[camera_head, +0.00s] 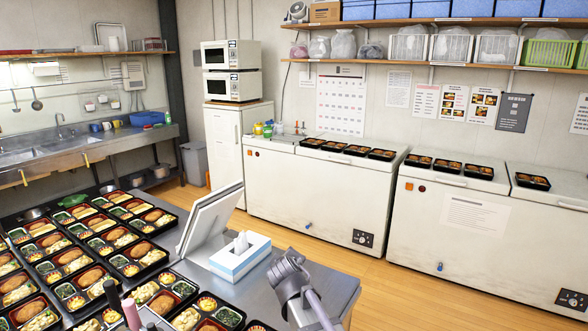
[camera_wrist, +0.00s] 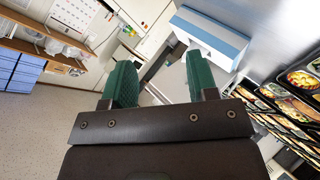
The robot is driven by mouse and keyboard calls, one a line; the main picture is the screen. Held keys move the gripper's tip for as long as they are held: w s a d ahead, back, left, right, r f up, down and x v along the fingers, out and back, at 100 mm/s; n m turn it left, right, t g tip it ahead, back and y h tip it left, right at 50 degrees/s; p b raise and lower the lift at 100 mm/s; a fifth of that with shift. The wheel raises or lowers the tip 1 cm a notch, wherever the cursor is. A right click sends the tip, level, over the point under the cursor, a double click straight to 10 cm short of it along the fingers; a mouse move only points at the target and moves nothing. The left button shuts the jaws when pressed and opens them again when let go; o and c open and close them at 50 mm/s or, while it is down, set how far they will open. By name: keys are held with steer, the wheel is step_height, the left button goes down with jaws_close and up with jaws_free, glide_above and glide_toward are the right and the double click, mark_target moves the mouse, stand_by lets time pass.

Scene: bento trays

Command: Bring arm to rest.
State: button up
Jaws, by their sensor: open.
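My gripper (camera_wrist: 160,84) shows in the wrist view with its two green-padded fingers spread apart. Nothing is between the fingers. Behind the fingertips is a blue and white box (camera_wrist: 212,36), apart from them as far as I can tell. In the head view, a grey jointed part, probably of my arm, shows at the bottom over the steel table's right end. I cannot make out the gripper's fingers in the head view.
Many filled bento trays (camera_head: 75,249) cover the table's left side. A tissue box (camera_head: 240,258) and a tilted white panel (camera_head: 209,219) stand to their right. White chest freezers (camera_head: 318,196) line the back wall, with several trays on top. Wooden floor lies between.

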steer(key=s+d+f+m+g, duration=0.4)
steer(key=s+d, duration=0.5)
steer(key=s, duration=0.4)
steer(key=s+d+f+m+g, duration=0.4)
steer(key=s+d+m+g, duration=0.3)
steer(key=s, duration=0.5)
steer(key=d, duration=0.2)
steer(key=shift+s+d+g+y, duration=0.3)
steer(key=shift+s, duration=0.05)
steer(key=shift+f, duration=0.1)
